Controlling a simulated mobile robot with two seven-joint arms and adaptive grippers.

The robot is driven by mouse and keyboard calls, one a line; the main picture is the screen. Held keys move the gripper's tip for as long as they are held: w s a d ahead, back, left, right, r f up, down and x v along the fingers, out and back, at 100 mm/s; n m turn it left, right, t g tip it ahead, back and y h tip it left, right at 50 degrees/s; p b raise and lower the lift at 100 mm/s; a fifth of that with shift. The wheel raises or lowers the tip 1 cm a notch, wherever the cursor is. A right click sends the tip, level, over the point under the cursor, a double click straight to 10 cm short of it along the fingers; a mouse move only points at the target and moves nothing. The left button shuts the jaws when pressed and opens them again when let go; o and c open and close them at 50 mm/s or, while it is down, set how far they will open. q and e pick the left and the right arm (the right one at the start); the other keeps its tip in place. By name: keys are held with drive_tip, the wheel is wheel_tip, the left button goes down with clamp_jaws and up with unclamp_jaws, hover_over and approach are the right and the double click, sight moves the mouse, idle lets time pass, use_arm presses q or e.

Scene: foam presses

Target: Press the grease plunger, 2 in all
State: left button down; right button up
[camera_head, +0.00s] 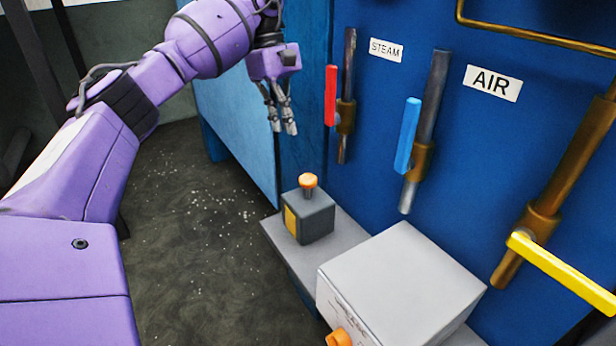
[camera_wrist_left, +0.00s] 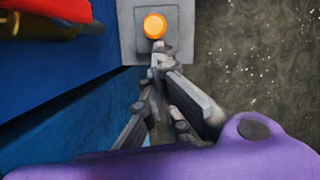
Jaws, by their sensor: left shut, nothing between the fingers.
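The grease plunger (camera_head: 308,182) is an orange knob on a short stem. It stands up from a dark grey box (camera_head: 309,218) with a yellow label on its side. My left gripper (camera_head: 290,131) is shut and empty, fingers pointing down. It hangs above the plunger and a little to its left in the head view. The left wrist view shows the orange knob (camera_wrist_left: 154,25) just beyond the fingertips (camera_wrist_left: 158,46), and the two look apart. The knob stands raised above the box. My right gripper is not in view.
The box sits on a grey ledge (camera_head: 352,240) beside a larger light grey box (camera_head: 400,275) with an orange knob. The blue wall behind carries pipes with red (camera_head: 331,95), blue (camera_head: 407,136) and yellow (camera_head: 562,272) valve handles. Open floor (camera_head: 190,240) lies left.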

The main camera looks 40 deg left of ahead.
use_arm(q)
drive_tip(key=d+p, duration=0.3)
drive_tip(key=d, duration=0.1)
drive_tip(key=b, duration=0.3)
hover_over(307, 176)
drive_tip(key=a, duration=0.1)
drive_tip(key=f, duration=0.6)
drive_tip(key=shift+a+f, duration=0.2)
drive_tip(key=shift+d+f, duration=0.2)
drive_tip(key=shift+f, duration=0.55)
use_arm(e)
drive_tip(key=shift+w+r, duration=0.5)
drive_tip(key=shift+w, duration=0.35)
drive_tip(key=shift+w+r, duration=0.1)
